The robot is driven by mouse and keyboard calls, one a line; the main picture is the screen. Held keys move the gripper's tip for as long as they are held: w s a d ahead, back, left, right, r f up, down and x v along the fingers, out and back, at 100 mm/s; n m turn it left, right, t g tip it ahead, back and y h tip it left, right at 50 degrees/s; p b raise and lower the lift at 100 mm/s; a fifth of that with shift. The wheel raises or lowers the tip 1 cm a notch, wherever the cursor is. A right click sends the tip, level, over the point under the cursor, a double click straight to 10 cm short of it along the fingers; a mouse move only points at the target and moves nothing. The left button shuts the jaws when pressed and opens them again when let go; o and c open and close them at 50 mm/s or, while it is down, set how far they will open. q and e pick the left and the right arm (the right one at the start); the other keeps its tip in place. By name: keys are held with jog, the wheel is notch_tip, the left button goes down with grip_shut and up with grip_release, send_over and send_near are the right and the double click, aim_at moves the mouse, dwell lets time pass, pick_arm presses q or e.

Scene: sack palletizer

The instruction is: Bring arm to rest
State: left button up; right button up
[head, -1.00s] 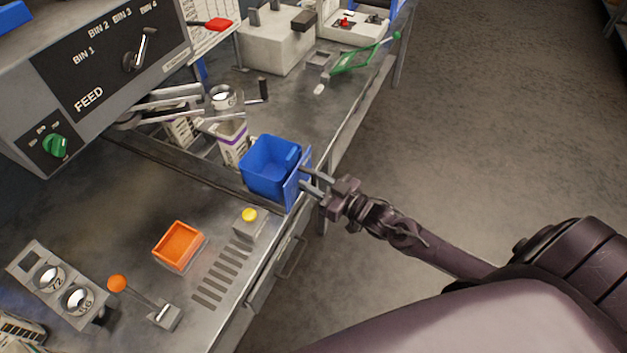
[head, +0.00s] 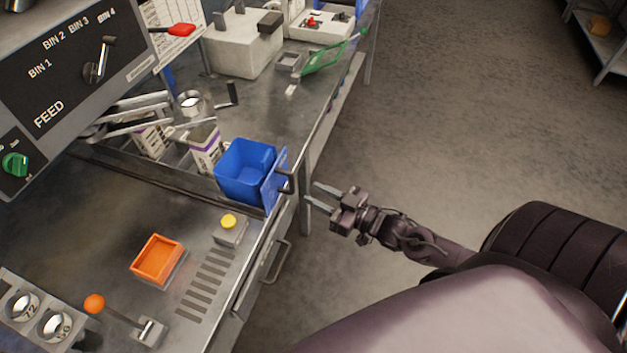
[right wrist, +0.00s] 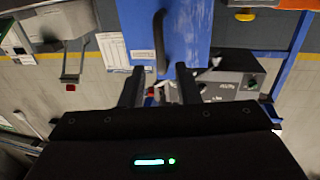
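My right gripper (head: 322,197) is open and empty, with its two fingers apart, just right of the blue bin (head: 245,172) at the bench edge. A gap shows between the fingertips and the dark handle (head: 286,180) on the bin's blue front plate. In the right wrist view the two fingers (right wrist: 158,88) stand apart, with the blue plate (right wrist: 190,30) and its dark handle (right wrist: 160,42) beyond them. My left gripper is not in view.
The steel bench (head: 110,220) carries an orange tray (head: 158,260), a yellow button (head: 229,221) and an orange-knobbed lever (head: 95,304). A drawer handle (head: 277,262) sticks out from the bench front. Open floor (head: 450,120) lies to the right.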

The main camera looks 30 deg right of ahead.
dwell(0.4)
jog(key=s+d+f+m+g+h, duration=0.1)
jog(key=d+f+h, duration=0.2)
jog(key=f, duration=0.4)
jog(key=s+d+f+m+g+h, duration=0.1)
jog(key=s+d+f+h, duration=0.1)
jog(key=f, duration=0.5)
jog(key=s+f+m+g+h, duration=0.1)
jog(key=s+f+g+h, duration=0.15)
jog(key=s+f, duration=0.4)
jog(key=s+f+m+g+h, duration=0.1)
jog(key=s+f+g, duration=0.2)
jog(key=f, duration=0.7)
jog(key=s+a+f+g, duration=0.2)
jog(key=s+a+f, duration=0.1)
jog(key=s, duration=0.4)
jog(key=s+a+f+g, duration=0.3)
jog(key=s+f, duration=0.2)
jog(key=s, duration=0.2)
jog(key=s+a+f+n+g, duration=0.1)
jog(key=s+a+f+g, duration=0.1)
jog(key=s+f, duration=0.3)
jog(key=s+a, duration=0.1)
jog(key=s, duration=0.2)
jog(key=shift+a, duration=0.3)
